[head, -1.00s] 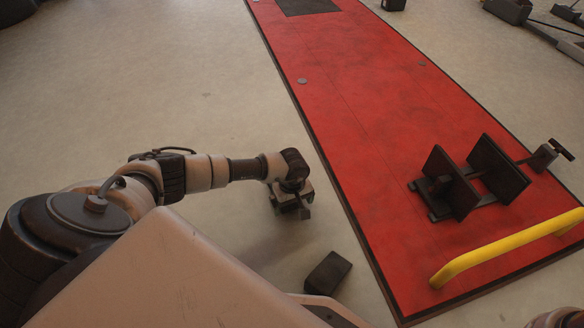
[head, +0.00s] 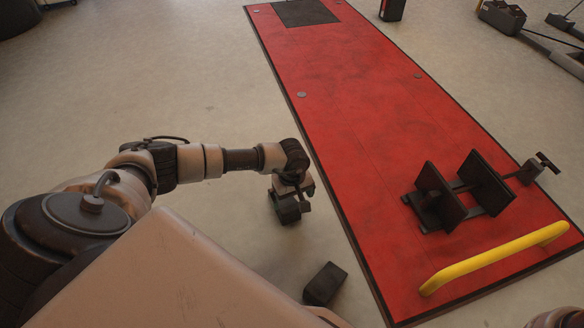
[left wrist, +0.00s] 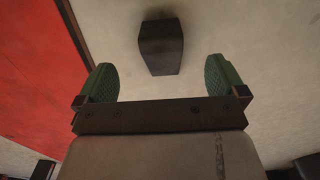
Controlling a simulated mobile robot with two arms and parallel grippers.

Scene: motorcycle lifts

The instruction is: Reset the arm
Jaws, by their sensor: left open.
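My left arm (head: 200,162) reaches in from the left in the head view. My left gripper (head: 291,213) hangs above the floor, just left of the red lift platform. In the left wrist view its two green-padded fingers (left wrist: 160,82) stand wide apart with nothing between them. A dark wedge-shaped block (head: 325,284) lies on the floor near my base, apart from the gripper. It also shows beyond the fingers in the left wrist view (left wrist: 161,47). My right gripper is not in view.
The red lift platform (head: 370,120) runs along the right, with a black wheel clamp (head: 440,200) and a yellow bar (head: 495,258) at its near end. A dark box (head: 391,10) and black equipment (head: 502,16) stand beyond. The floor (head: 150,80) at the left is clear.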

